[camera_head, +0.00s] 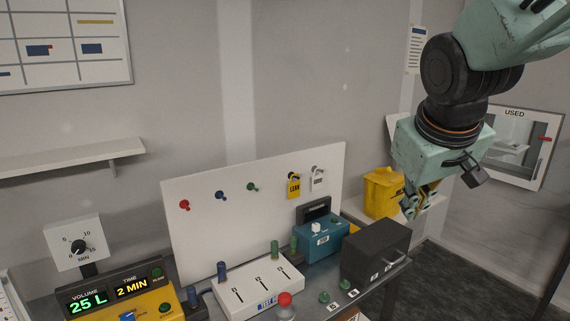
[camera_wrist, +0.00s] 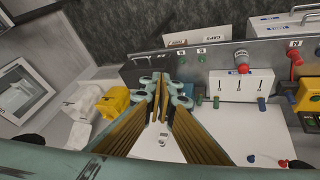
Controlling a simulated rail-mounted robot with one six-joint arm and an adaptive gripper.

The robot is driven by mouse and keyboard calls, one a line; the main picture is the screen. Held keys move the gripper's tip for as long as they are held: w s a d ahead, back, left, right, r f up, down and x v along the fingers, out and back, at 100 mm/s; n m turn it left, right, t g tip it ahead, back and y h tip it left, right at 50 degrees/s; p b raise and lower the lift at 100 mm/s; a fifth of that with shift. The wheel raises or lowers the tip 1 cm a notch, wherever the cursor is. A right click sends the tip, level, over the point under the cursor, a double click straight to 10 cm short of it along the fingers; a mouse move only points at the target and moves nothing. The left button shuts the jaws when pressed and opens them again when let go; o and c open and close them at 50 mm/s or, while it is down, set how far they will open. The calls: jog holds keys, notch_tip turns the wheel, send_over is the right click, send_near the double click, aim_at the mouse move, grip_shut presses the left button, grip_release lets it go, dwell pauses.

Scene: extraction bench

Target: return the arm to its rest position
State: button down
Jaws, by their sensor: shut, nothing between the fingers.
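My gripper (camera_head: 424,200) hangs from my arm at the upper right in the head view, above the right end of the bench and apart from it. In the wrist view, my gripper (camera_wrist: 162,84) shows its two fingers with the tips close together and nothing between them. The gripper is clear of the dark grey box (camera_head: 375,252) below it. A yellow container (camera_head: 382,192) stands behind the fingers on the right; how far behind I cannot tell.
The bench holds a yellow control unit (camera_head: 150,302) reading 25 L and 2 MIN, a white slotted box (camera_head: 245,286) and a teal box (camera_head: 320,238). A white board (camera_head: 225,225) with coloured knobs and tags stands behind. The air left of my gripper is free.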

jog(key=s+a+f+m+b, duration=0.1)
jog(key=s+a+f, duration=0.1)
jog(key=s, duration=0.7)
jog(key=s+a+f+g+y+b, duration=0.1)
jog(key=s+f+b, duration=0.1)
jog(key=s, duration=0.8)
jog(key=s+a+f+m+g+b, duration=0.1)
jog(key=s+a+f+b, duration=0.1)
jog(key=s, duration=0.7)
jog(key=shift+s+a+f+m+y, duration=0.3)
jog(key=shift+s+f+y, duration=0.1)
jog(key=shift+f, duration=0.2)
jog(key=shift+w, duration=0.1)
notch_tip(320, 180, up, 8)
jog(key=p, duration=0.8)
jog(key=shift+r, duration=0.15)
